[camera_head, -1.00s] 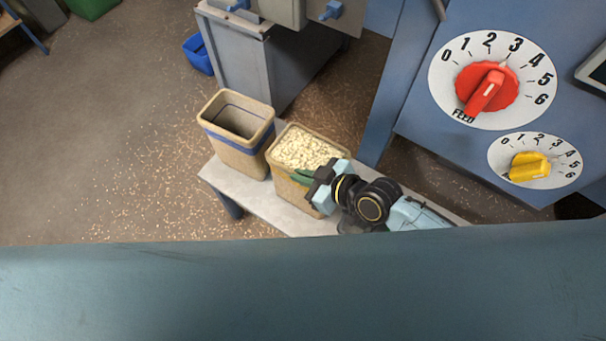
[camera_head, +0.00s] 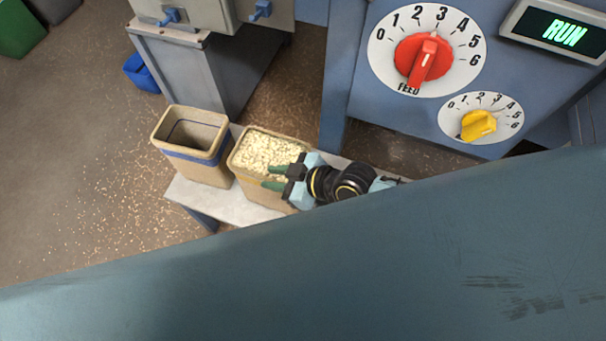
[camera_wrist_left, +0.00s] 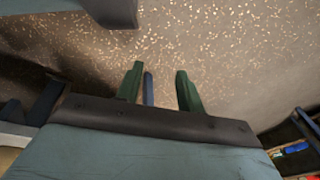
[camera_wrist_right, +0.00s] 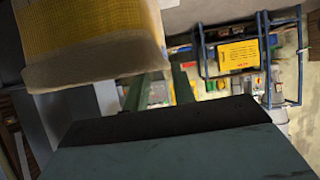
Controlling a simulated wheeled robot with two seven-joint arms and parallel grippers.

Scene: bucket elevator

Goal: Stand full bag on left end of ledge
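The full bag (camera_head: 249,187), tan and heaped with pale pieces, stands upright on the grey ledge (camera_head: 232,207). An empty tan bag with a blue band (camera_head: 200,171) stands left of it, near the ledge's left end. My right gripper (camera_head: 275,178) is at the full bag's near right side, its green fingers apart. In the right wrist view the fingers (camera_wrist_right: 158,90) are also apart, and a yellow-woven bag side (camera_wrist_right: 85,35) fills the upper left. I cannot tell whether they touch it. My left gripper (camera_wrist_left: 156,88) is open and empty over the floor, out of the head view.
A blue machine panel with a red feed dial (camera_head: 425,58), a yellow dial (camera_head: 478,125) and a RUN display (camera_head: 550,32) stands behind the ledge at right. A grey cabinet (camera_head: 185,75) stands behind the bags. A blue bin (camera_head: 142,72) is on the floor. The left floor is open.

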